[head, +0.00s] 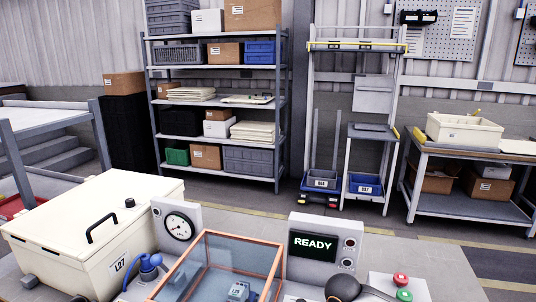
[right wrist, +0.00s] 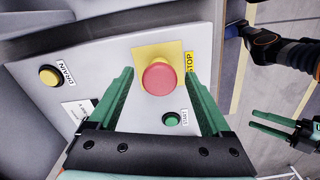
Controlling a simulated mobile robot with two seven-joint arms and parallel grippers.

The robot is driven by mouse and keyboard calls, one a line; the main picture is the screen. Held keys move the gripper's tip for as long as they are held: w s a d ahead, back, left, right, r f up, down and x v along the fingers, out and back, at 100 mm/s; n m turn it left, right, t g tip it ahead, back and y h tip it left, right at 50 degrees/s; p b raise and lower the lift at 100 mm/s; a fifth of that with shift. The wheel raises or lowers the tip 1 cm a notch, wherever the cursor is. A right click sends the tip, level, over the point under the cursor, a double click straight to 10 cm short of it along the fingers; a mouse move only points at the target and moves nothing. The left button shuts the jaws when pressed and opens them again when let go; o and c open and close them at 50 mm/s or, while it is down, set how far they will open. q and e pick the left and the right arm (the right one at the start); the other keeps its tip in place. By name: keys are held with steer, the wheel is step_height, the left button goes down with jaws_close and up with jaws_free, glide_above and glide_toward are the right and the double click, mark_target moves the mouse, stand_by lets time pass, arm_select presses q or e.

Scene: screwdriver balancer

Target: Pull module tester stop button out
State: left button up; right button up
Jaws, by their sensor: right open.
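The red stop button (right wrist: 160,77) is a round mushroom head on a yellow plate (right wrist: 143,54) marked STOP, in the right wrist view. My right gripper (right wrist: 159,73) is open, with one green finger on each side of the button. Gaps show between the fingers and the button head, and nothing is held. Another gripper with green fingers, my left gripper (right wrist: 270,127), shows at the right edge of that view, open and empty, away from the panel. Neither gripper is seen clearly in the head view. There, a red button (head: 400,279) sits at lower right; I cannot tell whether it is the same one.
A green START button (right wrist: 171,119) sits close below the stop button. A yellow DRAIN button (right wrist: 49,76) is on the panel's left. In the head view, a READY display (head: 313,245), a clear orange-framed cover (head: 231,258) and a cream lidded box (head: 88,222) stand on the bench.

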steer(key=shift+r+p, duration=0.6)
steer(key=shift+r, duration=2.25)
